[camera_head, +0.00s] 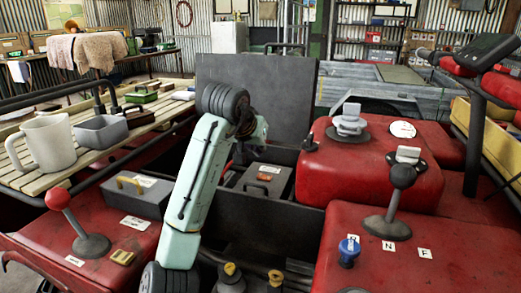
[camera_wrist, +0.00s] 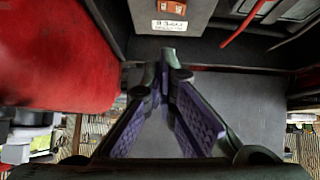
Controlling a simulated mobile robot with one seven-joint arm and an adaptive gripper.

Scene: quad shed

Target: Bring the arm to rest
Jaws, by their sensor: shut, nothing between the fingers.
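My arm (camera_head: 195,180) rises from the bottom of the head view and bends at a dark ribbed joint near the raised grey panel. Its far end is mostly hidden behind that joint, so the fingertips are not clear there. In the wrist view my gripper (camera_wrist: 166,76) is shut, its purple-padded fingers meeting at the tips with nothing between them. A grey box (camera_wrist: 152,17) with a red switch and a white label lies beyond the fingertips, apart from them. A grey box with an orange-red part (camera_head: 265,180) sits in the open bay in the head view.
The raised grey panel (camera_head: 285,95) stands behind the arm. Red bodywork (camera_head: 460,250) with levers, including a black-knobbed one (camera_head: 402,178), lies right. A red-knobbed lever (camera_head: 58,198) stands left. A slatted rack (camera_head: 30,178) holds a white mug (camera_head: 48,142) and a grey bin (camera_head: 100,131).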

